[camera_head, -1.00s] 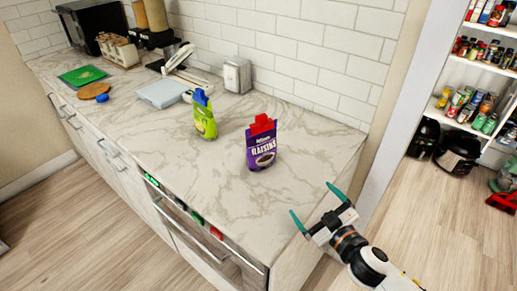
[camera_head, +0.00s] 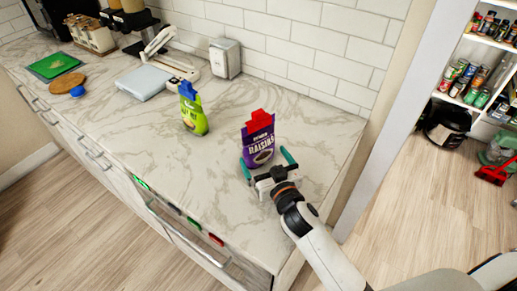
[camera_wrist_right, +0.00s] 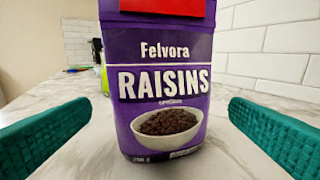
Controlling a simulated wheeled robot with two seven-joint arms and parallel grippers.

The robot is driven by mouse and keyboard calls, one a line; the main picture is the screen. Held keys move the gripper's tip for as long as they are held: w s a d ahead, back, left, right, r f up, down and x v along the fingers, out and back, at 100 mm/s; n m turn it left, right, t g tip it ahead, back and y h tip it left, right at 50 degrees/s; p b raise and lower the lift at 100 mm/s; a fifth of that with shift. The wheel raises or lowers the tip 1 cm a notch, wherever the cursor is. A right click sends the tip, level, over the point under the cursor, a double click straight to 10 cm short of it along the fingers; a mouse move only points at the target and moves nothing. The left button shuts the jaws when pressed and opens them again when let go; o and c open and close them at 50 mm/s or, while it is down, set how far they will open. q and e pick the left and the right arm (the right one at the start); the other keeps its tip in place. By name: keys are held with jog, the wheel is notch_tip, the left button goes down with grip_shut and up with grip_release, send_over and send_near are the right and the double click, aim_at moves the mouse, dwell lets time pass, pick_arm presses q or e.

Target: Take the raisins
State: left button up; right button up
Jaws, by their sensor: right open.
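The raisins (camera_head: 258,140) are a purple pouch with a red top, standing upright on the marble counter. In the right wrist view the raisins pouch (camera_wrist_right: 160,85) is in the middle, its label facing the camera. My right gripper (camera_head: 268,164) is open, with its teal fingers in front of and to either side of the pouch's lower part. In the wrist view the right gripper (camera_wrist_right: 160,135) shows a gap between each finger and the pouch. My left gripper is not in view.
A green pouch with a blue top (camera_head: 192,110) stands left of the raisins. A metal dispenser (camera_head: 225,58) stands by the tiled wall. A white scale-like device (camera_head: 143,82), a green board (camera_head: 52,66) and a round brown board (camera_head: 67,82) lie further left. The counter in front is clear.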

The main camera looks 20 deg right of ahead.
aim_at(261, 149)
jog(key=shift+w, duration=0.75)
jog(key=w+p, duration=0.1)
jog(key=w, duration=0.3)
jog(key=shift+w+f+p, duration=0.15)
jog(key=shift+w+p, duration=0.1)
jog(key=shift+p, duration=0.05)
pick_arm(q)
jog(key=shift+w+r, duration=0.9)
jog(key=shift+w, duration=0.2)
pick_arm(e)
jog(key=shift+s, duration=0.1)
jog(key=shift+c, duration=1.4)
jog(key=c, duration=0.6)
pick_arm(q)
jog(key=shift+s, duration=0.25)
pick_arm(e)
jog(key=shift+c, duration=0.7)
